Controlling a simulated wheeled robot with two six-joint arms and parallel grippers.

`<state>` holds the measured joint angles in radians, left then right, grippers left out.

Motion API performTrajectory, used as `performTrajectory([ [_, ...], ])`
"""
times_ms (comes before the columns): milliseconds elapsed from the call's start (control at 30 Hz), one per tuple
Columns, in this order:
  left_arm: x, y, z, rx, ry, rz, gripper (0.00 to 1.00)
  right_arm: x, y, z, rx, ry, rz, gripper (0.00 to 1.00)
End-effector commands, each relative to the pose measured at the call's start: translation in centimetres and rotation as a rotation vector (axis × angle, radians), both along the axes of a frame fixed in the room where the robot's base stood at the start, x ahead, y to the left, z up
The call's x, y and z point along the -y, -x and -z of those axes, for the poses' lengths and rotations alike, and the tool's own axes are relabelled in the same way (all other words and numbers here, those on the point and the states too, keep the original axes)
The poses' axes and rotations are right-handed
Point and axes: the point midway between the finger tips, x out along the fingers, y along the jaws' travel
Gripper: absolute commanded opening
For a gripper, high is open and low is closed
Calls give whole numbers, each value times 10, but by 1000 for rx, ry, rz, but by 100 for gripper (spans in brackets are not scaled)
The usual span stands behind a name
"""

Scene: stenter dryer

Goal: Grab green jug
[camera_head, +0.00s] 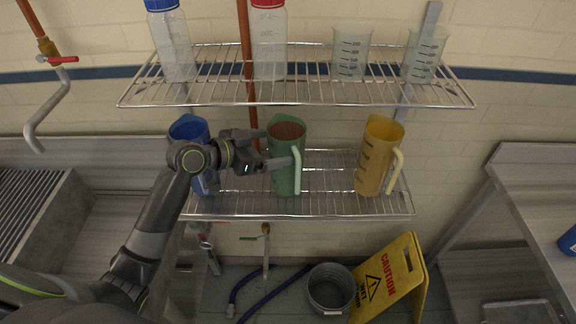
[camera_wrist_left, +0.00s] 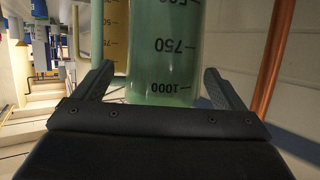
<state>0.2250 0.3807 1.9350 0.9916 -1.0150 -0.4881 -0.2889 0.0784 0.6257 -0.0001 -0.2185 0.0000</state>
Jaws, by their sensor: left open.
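The green jug (camera_head: 286,158) stands upright on the lower wire shelf (camera_head: 236,205), between a blue jug and a yellow jug, its pale handle facing right. My left gripper (camera_head: 278,150) reaches in from the left at the jug's height, with its fingers on either side of the jug. In the left wrist view the green jug (camera_wrist_left: 163,50) with its printed scale fills the space between the open fingers of the gripper (camera_wrist_left: 158,92). A gap shows beside the finger on the right. My right gripper is not in view.
The blue jug (camera_head: 188,128) is partly hidden behind my left wrist. The yellow jug (camera_head: 378,155) stands to the right. The upper shelf (camera_head: 300,95) holds bottles and beakers above. A copper pipe (camera_head: 244,60) runs behind. Below are a bucket (camera_head: 331,290) and a yellow caution sign (camera_head: 392,282).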

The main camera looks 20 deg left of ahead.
Motion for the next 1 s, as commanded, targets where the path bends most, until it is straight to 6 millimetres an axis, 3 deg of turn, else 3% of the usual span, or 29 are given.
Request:
performTrajectory([
  [400,26,-36,22,1,1,0,92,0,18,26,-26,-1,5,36],
  [700,29,-39,22,-1,-1,-1,92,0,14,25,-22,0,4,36],
  [1000,29,-39,22,-1,-1,-1,54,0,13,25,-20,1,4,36],
])
